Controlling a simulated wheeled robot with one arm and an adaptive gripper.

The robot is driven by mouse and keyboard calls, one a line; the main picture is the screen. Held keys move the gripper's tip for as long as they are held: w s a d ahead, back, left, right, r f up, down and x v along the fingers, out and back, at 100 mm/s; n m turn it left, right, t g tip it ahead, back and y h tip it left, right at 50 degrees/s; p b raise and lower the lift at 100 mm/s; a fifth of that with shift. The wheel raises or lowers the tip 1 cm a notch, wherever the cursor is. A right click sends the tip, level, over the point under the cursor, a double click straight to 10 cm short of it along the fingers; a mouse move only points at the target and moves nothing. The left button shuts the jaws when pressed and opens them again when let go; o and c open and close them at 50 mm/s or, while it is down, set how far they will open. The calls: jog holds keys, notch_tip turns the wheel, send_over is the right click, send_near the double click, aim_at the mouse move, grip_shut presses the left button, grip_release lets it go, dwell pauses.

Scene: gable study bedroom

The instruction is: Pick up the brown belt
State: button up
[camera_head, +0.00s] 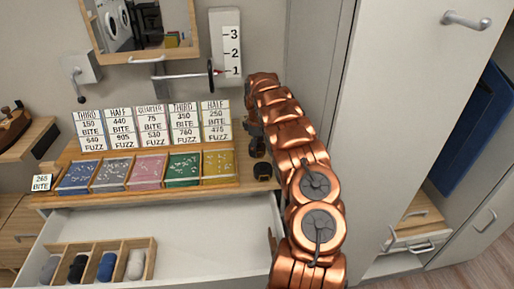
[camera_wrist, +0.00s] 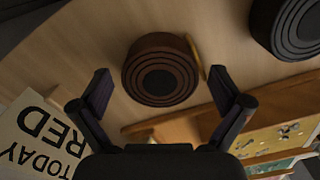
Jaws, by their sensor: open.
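The brown belt (camera_wrist: 158,72) is coiled into a round roll and rests on the pale wooden surface in the wrist view. A thin tan strip stands at its right side. My gripper (camera_wrist: 161,88) is open and empty, with one finger to each side of the roll in the picture; contact is not visible. In the head view my arm covers most of the area around the gripper.
A black coiled belt (camera_wrist: 290,24) lies right of the brown one in the wrist view. A printed sign (camera_wrist: 38,138) is at lower left. A wooden tray (camera_head: 236,182) of coloured compartments stands left of my arm. Below is an open drawer (camera_head: 205,235) with a sock box (camera_head: 152,258).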

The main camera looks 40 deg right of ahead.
jog(key=c, duration=1.3)
jog(key=shift+r, duration=0.1)
